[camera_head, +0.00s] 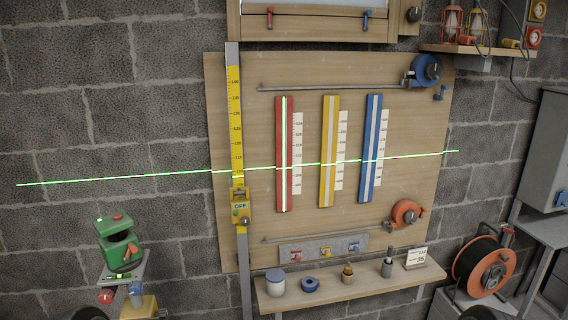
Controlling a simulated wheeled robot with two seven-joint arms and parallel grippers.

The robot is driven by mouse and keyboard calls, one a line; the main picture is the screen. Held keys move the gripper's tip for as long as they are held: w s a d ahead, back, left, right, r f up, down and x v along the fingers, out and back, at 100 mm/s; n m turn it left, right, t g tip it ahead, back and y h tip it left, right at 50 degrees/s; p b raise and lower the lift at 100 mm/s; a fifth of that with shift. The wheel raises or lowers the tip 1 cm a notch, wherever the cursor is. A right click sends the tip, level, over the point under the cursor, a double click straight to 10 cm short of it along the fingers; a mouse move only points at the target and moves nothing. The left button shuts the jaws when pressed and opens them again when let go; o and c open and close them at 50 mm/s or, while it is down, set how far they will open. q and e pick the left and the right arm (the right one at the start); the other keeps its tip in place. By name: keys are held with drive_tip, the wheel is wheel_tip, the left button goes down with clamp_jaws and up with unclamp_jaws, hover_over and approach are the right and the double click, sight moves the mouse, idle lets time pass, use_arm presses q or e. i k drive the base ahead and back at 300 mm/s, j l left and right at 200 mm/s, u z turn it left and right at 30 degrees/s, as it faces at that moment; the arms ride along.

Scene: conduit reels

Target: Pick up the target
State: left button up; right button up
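No object is marked as the target, and I cannot tell for certain which one it is. A yellow block marked OFF (241,207) sits on the upright yellow measuring staff (235,120), below the bright green laser line. Red (284,150), yellow (329,150) and blue (371,150) upright strips with white scales hang on the wooden board. A green laser device (118,243) stands on a small platform at the lower left. Neither of my grippers can be made out in the head view.
A wooden shelf (340,287) below the board (420,150) holds a lidded jar (275,282), a blue ring (310,284), small bottles and a card (416,259). An orange cable reel (484,267) stands at right. A grey cabinet (545,150) is at the right edge.

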sight(354, 246)
drive_tip(key=i+l+u, duration=0.1)
drive_tip(key=u, duration=0.7)
drive_tip(key=l+u, duration=0.25)
drive_tip(key=l, duration=0.35)
drive_tip(key=l+u, duration=0.3)
drive_tip(key=l, duration=0.35)
drive_tip(key=k+l+u, duration=0.1)
drive_tip(key=l+u, duration=0.15)
drive_tip(key=l, duration=0.8)
drive_tip(key=k+l, duration=0.15)
drive_tip(key=l, duration=0.35)
